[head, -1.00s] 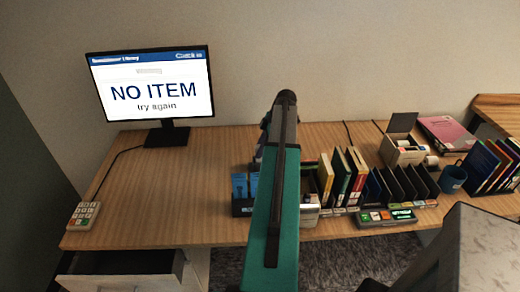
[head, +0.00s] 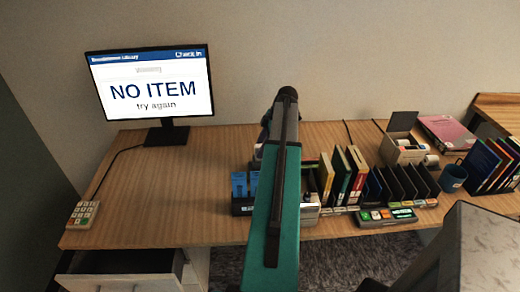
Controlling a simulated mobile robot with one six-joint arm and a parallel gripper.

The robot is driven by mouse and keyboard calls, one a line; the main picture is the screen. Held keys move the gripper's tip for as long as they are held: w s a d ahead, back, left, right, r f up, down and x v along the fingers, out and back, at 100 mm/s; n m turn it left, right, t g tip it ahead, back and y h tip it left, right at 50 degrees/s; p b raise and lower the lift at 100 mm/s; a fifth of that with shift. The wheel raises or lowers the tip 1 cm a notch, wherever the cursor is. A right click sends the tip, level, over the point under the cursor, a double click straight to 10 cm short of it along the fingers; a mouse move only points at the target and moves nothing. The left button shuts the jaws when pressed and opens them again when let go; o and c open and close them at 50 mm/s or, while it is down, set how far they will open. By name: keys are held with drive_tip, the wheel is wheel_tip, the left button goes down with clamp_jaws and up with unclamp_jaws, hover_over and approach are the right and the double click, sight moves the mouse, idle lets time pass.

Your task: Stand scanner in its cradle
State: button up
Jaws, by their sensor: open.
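I cannot make out the scanner or its cradle in the head view. My own teal arm rises through the middle of the picture and covers part of the desk (head: 165,205) behind it. My gripper does not show; it is hidden behind the arm or out of the picture. Small dark parts show at the arm's left edge near its top, but I cannot tell what they are.
A monitor (head: 150,88) reading "NO ITEM try again" stands at the back left. A keypad (head: 83,214) lies front left above an open drawer (head: 120,283). The left-centre desk is clear.

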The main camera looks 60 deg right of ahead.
drive_tip(key=b+v, duration=0.2)
drive_tip(key=v, duration=1)
drive_tip(key=shift+r+b, duration=0.35)
drive_tip(key=shift+r, duration=0.1)
idle(0.5)
